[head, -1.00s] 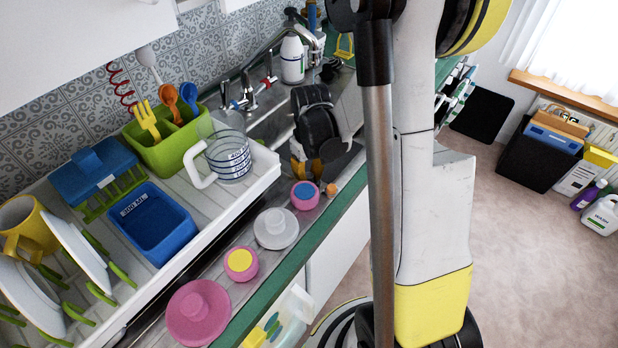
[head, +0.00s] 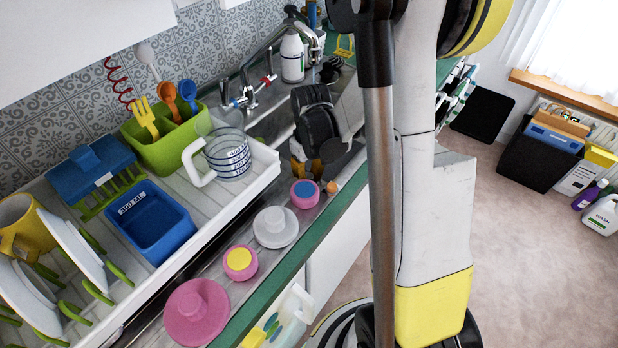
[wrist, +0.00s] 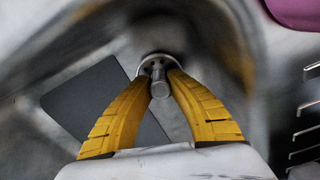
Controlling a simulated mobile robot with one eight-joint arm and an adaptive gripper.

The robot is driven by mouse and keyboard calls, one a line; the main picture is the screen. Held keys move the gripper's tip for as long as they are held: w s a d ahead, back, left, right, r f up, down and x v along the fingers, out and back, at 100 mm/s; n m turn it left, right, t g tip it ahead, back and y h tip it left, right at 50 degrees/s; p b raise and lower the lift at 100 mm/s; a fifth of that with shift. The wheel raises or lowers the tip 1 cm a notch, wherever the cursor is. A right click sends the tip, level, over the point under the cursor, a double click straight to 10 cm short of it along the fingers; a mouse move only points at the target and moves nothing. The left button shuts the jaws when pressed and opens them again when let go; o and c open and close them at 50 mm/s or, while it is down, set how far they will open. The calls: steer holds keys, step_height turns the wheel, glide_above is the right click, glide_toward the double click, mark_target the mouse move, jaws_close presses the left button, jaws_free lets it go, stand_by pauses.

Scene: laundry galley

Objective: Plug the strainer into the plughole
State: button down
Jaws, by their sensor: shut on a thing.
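My gripper (wrist: 158,88) has its two yellow fingers closed around the knob of a small metal strainer (wrist: 160,84) in the wrist view. The strainer's round, perforated metal head (wrist: 152,63) shows just beyond the fingertips, over the grey sink floor. The plughole cannot be made out apart from the strainer, so I cannot tell whether the strainer is seated in it. In the head view my gripper (head: 306,168) reaches down into the sink, and the strainer is hidden there.
A dark grey square (wrist: 95,98) lies on the sink floor. Pink and white round pieces, including a white one (head: 276,228), line the counter's front edge. The drainer holds a measuring jug (head: 229,155), a blue tub (head: 150,222) and plates. A tap (head: 248,90) stands behind the sink.

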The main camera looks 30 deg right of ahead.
steer(key=shift+f, duration=0.3)
steer(key=shift+f+b, duration=0.25)
steer(key=shift+b, duration=0.15)
steer(key=c, duration=1.3)
jaws_free()
steer(key=shift+r, duration=0.1)
